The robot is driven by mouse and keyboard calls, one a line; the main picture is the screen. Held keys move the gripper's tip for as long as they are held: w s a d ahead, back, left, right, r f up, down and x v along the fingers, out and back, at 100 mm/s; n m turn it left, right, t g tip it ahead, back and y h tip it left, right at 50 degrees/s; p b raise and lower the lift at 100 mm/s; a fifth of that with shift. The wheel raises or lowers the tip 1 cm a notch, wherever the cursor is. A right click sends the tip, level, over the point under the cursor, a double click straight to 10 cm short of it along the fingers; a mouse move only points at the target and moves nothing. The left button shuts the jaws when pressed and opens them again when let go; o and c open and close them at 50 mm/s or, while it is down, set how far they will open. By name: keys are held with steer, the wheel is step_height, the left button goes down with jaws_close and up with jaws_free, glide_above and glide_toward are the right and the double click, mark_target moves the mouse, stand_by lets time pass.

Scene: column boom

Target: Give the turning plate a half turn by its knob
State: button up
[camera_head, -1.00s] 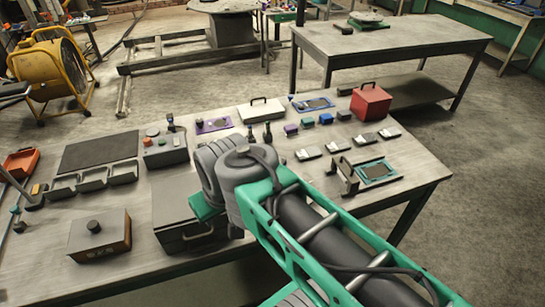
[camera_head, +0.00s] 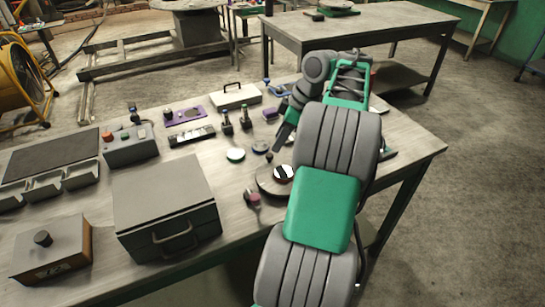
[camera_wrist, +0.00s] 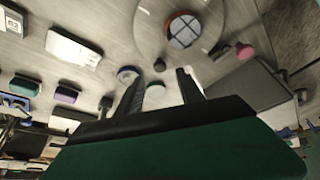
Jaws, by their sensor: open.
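In the wrist view, the knob lies beyond the two fingertips (camera_wrist: 160,82), with no contact visible.
A pale green disc (camera_head: 236,155) and a blue-rimmed disc (camera_head: 260,148) lie near the plate. A pink-ended piece (camera_head: 253,198) lies left of it. A grey case (camera_head: 165,190) stands further left. Two dark bottle-like things (camera_head: 227,122) stand behind.

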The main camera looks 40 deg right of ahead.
mark_target(270, 155)
steer(key=b+x, duration=0.1)
steer(key=x, duration=0.5)
steer(key=shift+b, duration=0.35)
steer(key=shift+c, duration=0.4)
jaws_close()
stand_by(0.5)
